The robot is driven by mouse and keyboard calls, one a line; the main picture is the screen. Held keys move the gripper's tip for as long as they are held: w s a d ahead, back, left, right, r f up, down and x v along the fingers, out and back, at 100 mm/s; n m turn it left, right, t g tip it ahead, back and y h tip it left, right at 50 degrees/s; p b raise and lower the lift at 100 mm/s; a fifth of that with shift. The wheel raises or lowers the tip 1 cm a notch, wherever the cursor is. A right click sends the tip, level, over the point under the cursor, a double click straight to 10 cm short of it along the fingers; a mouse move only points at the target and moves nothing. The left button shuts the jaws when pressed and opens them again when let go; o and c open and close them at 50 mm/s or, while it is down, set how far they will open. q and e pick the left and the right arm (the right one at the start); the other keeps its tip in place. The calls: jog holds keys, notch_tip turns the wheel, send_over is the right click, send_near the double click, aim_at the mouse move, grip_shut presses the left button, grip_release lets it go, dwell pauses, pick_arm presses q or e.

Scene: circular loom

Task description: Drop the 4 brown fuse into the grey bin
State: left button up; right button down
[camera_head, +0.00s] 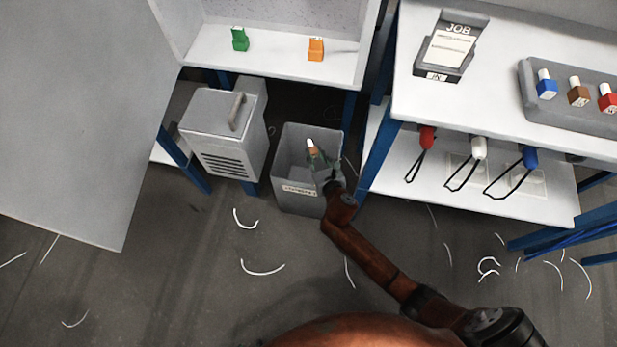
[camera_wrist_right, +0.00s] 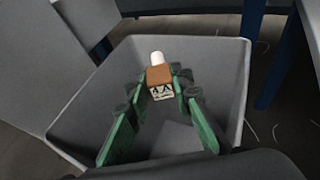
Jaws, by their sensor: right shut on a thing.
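The grey bin (camera_head: 297,203) stands on the floor between the grey box and the right bench. It also fills much of the right wrist view (camera_wrist_right: 225,62). My right gripper (camera_head: 318,153) is over the bin's opening, shut on a brown fuse (camera_head: 311,146) with a white top. In the right wrist view the green fingers (camera_wrist_right: 160,88) grip the brown fuse (camera_wrist_right: 158,76) at its sides, above the bin's inside. Another brown fuse (camera_head: 577,94) stands in the dark rack at the right. My left gripper is not in view.
The dark rack (camera_head: 590,121) also holds a blue fuse (camera_head: 546,84) and a red fuse (camera_head: 607,98). Green (camera_head: 240,39) and orange (camera_head: 316,49) pieces stand on the left shelf. A grey vented box (camera_head: 222,130) stands left of the bin. Wire scraps lie on the floor.

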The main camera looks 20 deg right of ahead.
jog(key=c, duration=1.6)
grip_release()
jog(key=v, duration=1.2)
